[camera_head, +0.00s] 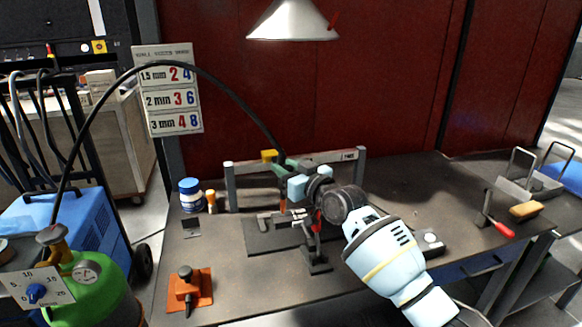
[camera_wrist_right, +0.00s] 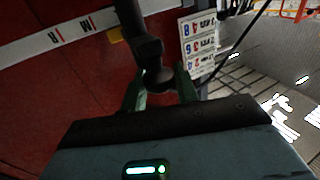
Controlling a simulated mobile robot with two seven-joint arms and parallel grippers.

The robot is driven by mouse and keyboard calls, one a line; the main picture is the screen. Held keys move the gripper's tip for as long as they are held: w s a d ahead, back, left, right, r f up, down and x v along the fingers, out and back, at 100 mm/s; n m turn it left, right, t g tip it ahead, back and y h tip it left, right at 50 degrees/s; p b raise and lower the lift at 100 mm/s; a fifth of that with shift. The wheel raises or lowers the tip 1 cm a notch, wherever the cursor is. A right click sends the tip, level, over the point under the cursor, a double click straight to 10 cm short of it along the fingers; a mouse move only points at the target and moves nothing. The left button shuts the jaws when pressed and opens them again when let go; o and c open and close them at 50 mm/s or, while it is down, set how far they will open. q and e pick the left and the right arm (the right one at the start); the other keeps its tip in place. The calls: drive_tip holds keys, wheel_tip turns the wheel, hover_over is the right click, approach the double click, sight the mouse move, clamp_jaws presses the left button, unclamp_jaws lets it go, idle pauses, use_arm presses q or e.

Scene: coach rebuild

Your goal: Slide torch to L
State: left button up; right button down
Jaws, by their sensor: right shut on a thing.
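The torch shows as a dark body (camera_wrist_right: 148,50) in the right wrist view. The grey rail (camera_head: 322,157) spans two posts behind the workpiece. In the wrist view the rail (camera_wrist_right: 30,50) carries M and R marks, with M nearer the torch. I see no L mark. A yellow block (camera_head: 269,156) sits at the rail beside the torch. My left gripper is not in view.
A dark plate with clamps (camera_head: 318,262) lies below the rail. A blue-white jar (camera_head: 190,195) stands left of the left post. An orange block (camera_head: 190,290) sits at the bench's front left.

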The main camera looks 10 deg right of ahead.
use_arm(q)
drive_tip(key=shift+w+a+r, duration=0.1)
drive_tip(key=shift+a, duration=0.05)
use_arm(e)
drive_tip(key=shift+a+r, duration=0.1)
drive_tip(key=shift+a, duration=0.2)
drive_tip(key=c, duration=1.1)
unclamp_jaws()
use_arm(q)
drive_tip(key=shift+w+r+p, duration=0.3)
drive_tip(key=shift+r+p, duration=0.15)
use_arm(e)
drive_tip(key=v, duration=0.7)
drive_tip(key=shift+s+d, duration=0.15)
drive_tip(key=shift+s, duration=0.15)
